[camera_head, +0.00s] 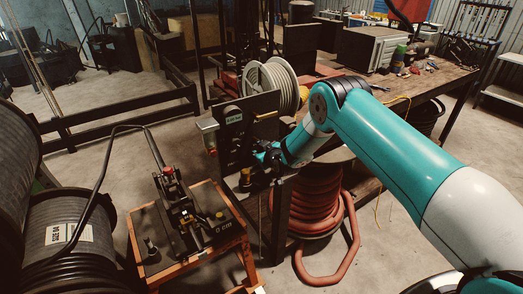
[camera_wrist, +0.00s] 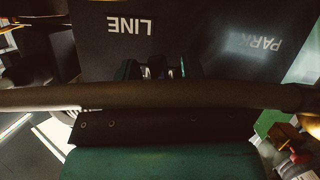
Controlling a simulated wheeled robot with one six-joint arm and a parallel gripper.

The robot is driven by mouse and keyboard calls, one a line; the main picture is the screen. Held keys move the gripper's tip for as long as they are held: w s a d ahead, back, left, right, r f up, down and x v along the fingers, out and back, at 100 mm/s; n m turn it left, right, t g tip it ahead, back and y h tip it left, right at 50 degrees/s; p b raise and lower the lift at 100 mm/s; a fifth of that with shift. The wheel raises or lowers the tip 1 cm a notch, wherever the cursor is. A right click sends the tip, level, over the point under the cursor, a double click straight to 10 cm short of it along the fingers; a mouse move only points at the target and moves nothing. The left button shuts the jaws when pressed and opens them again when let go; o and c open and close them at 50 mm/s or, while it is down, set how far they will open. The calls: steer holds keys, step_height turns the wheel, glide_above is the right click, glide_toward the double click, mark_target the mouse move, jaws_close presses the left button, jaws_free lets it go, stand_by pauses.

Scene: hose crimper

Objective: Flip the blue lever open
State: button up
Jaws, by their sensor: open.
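A dark upright panel (camera_head: 238,135) stands at the middle of the head view. My gripper (camera_head: 262,158) is close in front of its lower right part. The wrist view shows the panel face (camera_wrist: 190,30) with upside-down white words LINE and PARK. In that view my gripper (camera_wrist: 157,69) is open below the word LINE, with small metal parts between the fingers. A small blue patch shows there, but I cannot tell whether it is the blue lever. The lever is not clearly visible in the head view. A dark horizontal bar hides much of the wrist view. Contact cannot be judged.
A grey box with a red button (camera_head: 208,136) is left of the panel. A yellow handle (camera_head: 266,115) sits on its upper right. An orange-framed machine (camera_head: 185,225) stands in front, left. A red hose coil (camera_head: 315,205) lies beneath my arm. A cluttered workbench (camera_head: 440,80) is behind.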

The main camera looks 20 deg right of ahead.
jaws_close()
steer(key=m+b, duration=0.1)
steer(key=b, duration=0.2)
steer(key=shift+a+f+y, duration=0.25)
steer(key=shift+f+y, duration=0.15)
steer(key=shift+s+a+r+m+y+b, duration=0.1)
steer(key=shift+a+r+m+y+b, duration=0.2)
steer(key=shift+m+b, duration=0.35)
steer(key=shift+g, duration=0.3)
jaws_free()
